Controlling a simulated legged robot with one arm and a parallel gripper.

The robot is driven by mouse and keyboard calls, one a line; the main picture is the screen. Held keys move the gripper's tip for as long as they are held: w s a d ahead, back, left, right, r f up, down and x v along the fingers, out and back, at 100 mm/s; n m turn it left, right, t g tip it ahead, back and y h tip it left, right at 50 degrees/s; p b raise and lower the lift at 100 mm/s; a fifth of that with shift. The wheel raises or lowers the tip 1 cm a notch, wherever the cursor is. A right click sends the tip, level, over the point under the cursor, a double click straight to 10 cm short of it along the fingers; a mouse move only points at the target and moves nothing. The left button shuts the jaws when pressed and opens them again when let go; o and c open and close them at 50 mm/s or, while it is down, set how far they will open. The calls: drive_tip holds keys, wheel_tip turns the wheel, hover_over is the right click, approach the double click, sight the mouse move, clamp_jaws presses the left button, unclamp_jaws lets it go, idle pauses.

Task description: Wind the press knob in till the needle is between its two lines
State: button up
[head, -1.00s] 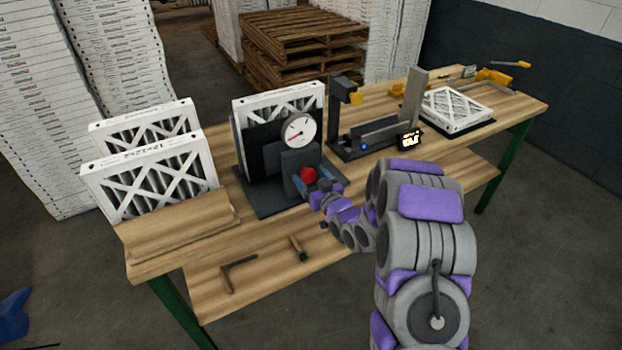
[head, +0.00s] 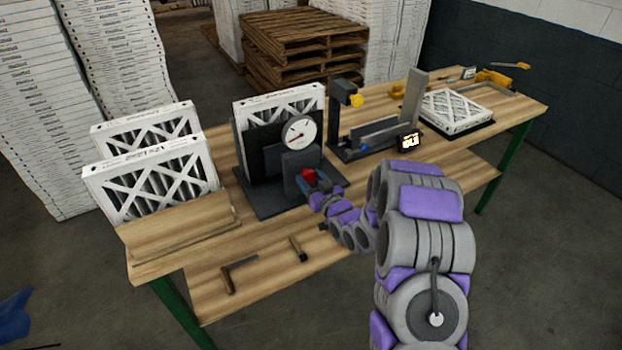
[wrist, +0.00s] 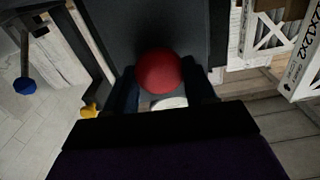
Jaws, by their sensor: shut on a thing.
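The press stands on the bench, a dark block on a dark base plate (head: 268,203) with a white framed filter (head: 285,100) upright in it. Its round white gauge (head: 299,132) faces me. The gauge shows a red needle, pointing to the lower left; its lines are too small to make out. The red press knob (head: 308,175) is at the front of the press, partly hidden by my gripper (head: 315,185). In the wrist view the red knob (wrist: 159,71) sits between the two fingers of my gripper (wrist: 163,85), which is shut on it.
Two framed filters (head: 150,180) stand in a wooden holder (head: 180,240) at left. A dark fixture with a yellow knob (head: 356,100) stands right of the press. Another filter (head: 452,108) lies flat at right. Tools, including a hammer (head: 298,248), lie on the lower shelf.

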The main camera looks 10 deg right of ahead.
drive_tip(key=m+p, duration=0.3)
drive_tip(key=shift+d+r+m+p, duration=0.1)
drive_tip(key=shift+r+m+p, duration=0.05)
drive_tip(key=shift+m+p, duration=0.25)
drive_tip(key=m+p, duration=0.2)
drive_tip(key=m, duration=0.1)
drive_tip(key=shift+m, duration=0.3)
drive_tip(key=m, duration=0.1)
drive_tip(key=m+p, duration=0.1)
drive_tip(key=m, duration=0.1)
drive_tip(key=shift+w+d+f+m, duration=0.1)
drive_tip(key=shift+f+m, duration=0.1)
drive_tip(key=shift+m, duration=0.1)
drive_tip(key=m, duration=0.4)
drive_tip(key=shift+f+m, duration=0.15)
drive_tip(key=shift+m, duration=0.15)
drive_tip(key=m, duration=0.3)
drive_tip(key=shift+f+m+b, duration=0.1)
drive_tip(key=shift+m+b, duration=0.2)
drive_tip(key=m, duration=0.1)
drive_tip(key=m+b, duration=0.1)
drive_tip(key=m, duration=0.2)
drive_tip(key=shift+f+m+b, duration=0.3)
drive_tip(key=shift+b, duration=0.05)
drive_tip(key=m+b, duration=0.2)
drive_tip(key=m, duration=0.2)
drive_tip(key=shift+f, duration=0.1)
drive_tip(key=shift+f+m+b, duration=0.1)
drive_tip(key=shift+m+b, duration=0.85)
drive_tip(key=shift+m, duration=1.15)
